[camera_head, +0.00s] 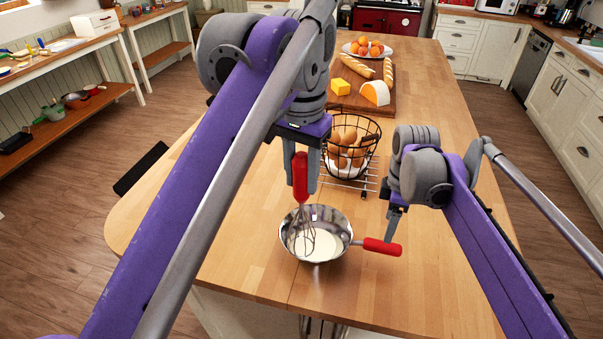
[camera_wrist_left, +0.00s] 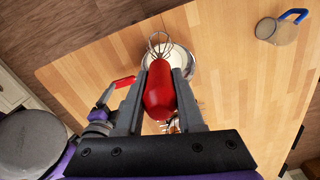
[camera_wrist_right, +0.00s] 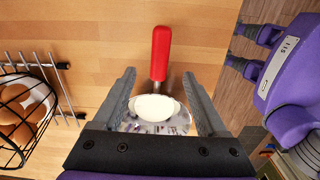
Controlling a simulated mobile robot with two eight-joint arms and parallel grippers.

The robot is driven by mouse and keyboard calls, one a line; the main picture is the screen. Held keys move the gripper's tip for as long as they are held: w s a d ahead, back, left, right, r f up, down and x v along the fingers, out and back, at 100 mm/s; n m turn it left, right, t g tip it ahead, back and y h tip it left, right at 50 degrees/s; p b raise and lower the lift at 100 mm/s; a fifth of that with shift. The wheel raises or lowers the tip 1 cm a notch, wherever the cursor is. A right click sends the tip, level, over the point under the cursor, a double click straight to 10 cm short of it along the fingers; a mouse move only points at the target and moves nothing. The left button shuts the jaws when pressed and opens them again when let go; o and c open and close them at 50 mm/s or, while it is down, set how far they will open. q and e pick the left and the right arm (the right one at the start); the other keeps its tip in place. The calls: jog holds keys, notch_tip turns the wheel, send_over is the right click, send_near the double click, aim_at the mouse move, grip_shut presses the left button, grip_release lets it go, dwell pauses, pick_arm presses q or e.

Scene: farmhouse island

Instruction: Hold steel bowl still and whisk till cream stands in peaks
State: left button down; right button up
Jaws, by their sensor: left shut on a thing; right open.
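The steel bowl (camera_head: 340,224) stands on the wooden island with white cream (camera_head: 318,244) lying flat in it. Its red handle (camera_head: 382,246) points right. My left gripper (camera_head: 301,186) is shut on the whisk's red handle (camera_wrist_left: 160,92). The whisk (camera_head: 304,236) hangs upright with its wires inside the bowl, at the cream. My right gripper (camera_head: 394,224) is open beside the bowl's red handle.
A wire basket of eggs (camera_head: 350,150) on a rack stands behind the bowl. Further back are a board with cheese (camera_head: 375,92) and bread, and a plate of oranges (camera_head: 366,48). The island's front is clear.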

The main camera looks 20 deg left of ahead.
aim_at(300, 205)
pick_arm(q)
jog(key=shift+g, duration=0.3)
jog(key=f+b, duration=0.1)
jog(key=f, duration=0.1)
jog(key=s+f+b, duration=0.1)
jog(key=f, duration=0.1)
jog(key=shift+s+f+b, duration=0.15)
jog(key=shift+f+b, duration=0.1)
jog(key=shift+b, duration=0.1)
pick_arm(e)
notch_tip(300, 205, down, 9)
jog(key=shift+s+r, duration=0.1)
jog(key=shift+s, duration=0.05)
pick_arm(q)
jog(key=shift+f, duration=0.3)
pick_arm(e)
jog(key=shift+f, duration=0.5)
grip_shut()
